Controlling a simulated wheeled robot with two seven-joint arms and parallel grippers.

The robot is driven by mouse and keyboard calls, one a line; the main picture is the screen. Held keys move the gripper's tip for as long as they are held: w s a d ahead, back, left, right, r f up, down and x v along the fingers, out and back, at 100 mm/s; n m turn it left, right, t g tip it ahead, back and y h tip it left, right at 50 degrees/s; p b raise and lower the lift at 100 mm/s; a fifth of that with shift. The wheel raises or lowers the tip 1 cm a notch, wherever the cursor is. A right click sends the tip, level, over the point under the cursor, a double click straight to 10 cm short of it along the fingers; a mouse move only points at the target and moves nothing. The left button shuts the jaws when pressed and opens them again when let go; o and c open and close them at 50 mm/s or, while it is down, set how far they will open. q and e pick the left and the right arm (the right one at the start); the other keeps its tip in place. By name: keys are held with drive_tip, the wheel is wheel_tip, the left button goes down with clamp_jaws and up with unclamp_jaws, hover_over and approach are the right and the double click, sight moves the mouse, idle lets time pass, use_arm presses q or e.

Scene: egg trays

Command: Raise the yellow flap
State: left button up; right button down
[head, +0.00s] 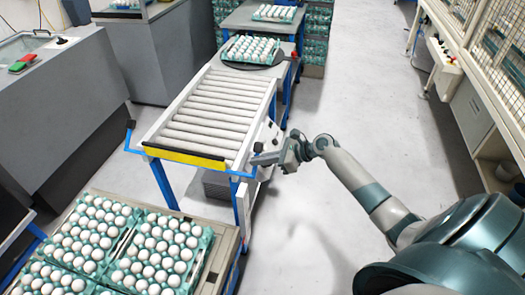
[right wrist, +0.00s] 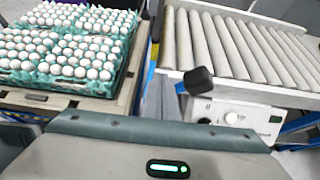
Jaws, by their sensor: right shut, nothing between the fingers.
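The yellow flap (head: 185,157) is a long narrow strip with a black edge across the near end of the roller conveyor (head: 208,115). It looks low, level with or below the rollers. My right gripper (head: 256,160) is shut and empty, just right of the conveyor's near right corner. It is beside the flap's right end and apart from the flap as far as I can tell. In the right wrist view, a black knob (right wrist: 198,80) on a blue lever stands at that corner, in front of the rollers. My left gripper is out of view.
Egg trays (head: 205,262) fill a pallet at the near left. A white control box (right wrist: 236,118) sits on the conveyor's side. More eggs on a tray (head: 228,57) stand at the conveyor's far end. The floor (head: 330,90) to the right is clear.

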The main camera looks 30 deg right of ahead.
drive_tip(key=s+d+p, duration=0.4)
drive_tip(key=s+d, duration=0.1)
drive_tip(key=s, duration=0.3)
drive_tip(key=shift+s+p, duration=0.3)
drive_tip(key=shift+s, duration=0.05)
idle(0.5)
